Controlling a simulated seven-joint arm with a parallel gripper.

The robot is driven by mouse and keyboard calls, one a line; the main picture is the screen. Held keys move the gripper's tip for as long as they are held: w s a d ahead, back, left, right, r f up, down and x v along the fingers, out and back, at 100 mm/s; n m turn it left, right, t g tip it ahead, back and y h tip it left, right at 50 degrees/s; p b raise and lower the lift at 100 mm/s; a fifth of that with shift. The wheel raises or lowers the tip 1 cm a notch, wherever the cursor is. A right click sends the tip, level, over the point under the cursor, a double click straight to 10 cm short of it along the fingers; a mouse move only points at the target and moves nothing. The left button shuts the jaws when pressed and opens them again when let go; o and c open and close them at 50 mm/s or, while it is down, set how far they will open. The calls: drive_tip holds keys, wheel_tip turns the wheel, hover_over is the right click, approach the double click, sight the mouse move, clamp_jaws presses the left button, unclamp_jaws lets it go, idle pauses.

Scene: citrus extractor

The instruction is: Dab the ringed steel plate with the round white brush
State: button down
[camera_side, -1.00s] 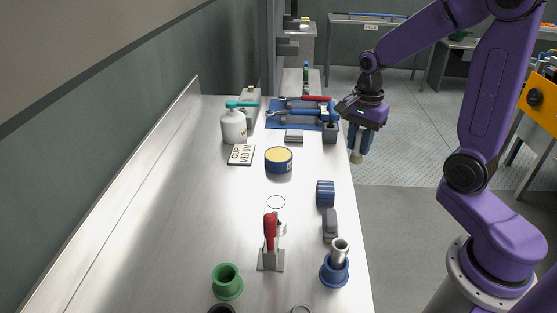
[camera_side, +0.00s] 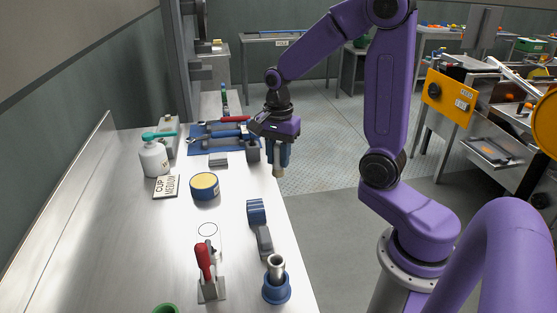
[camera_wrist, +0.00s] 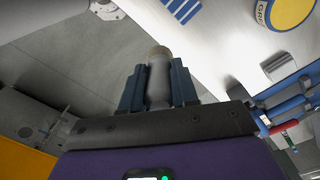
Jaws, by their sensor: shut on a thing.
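My gripper (camera_side: 279,158) hangs just off the right edge of the steel bench and points down. It is shut on a pale cylinder with a tan round end (camera_side: 278,171), which looks like the round brush. In the wrist view the brush (camera_wrist: 158,82) stands between the two dark blue fingers (camera_wrist: 157,90), its tan end facing away from the palm. A thin dark ring on the bright steel (camera_side: 208,230) lies on the bench behind the red-handled clamp, well apart from the brush. I cannot make out a plate edge around it.
A blue tin with a yellow top (camera_side: 204,186), a blue ribbed piece (camera_side: 257,212) and a blue cup with a metal tube (camera_side: 276,283) stand on the bench. The red-handled clamp (camera_side: 205,268) rises near the ring. A white bottle (camera_side: 153,158) and blue tool mat (camera_side: 200,145) are farther back.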

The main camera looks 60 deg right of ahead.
drive_tip(key=w+a+f, duration=0.1)
drive_tip(key=w+a, duration=0.2)
drive_tip(key=w, duration=0.9)
drive_tip(key=w+a+f, duration=0.1)
drive_tip(key=w+a, duration=0.1)
drive_tip(key=w, duration=1)
drive_tip(key=shift+s+a+f, duration=0.1)
drive_tip(key=shift+f, duration=1.35)
drive_tip(key=shift+s+f, duration=0.1)
drive_tip(key=shift+f, duration=1.3)
drive_tip(key=shift+f, duration=0.65)
drive_tip(key=shift+r, duration=0.1)
wheel_tip(320, 180, up, 7)
idle(0.3)
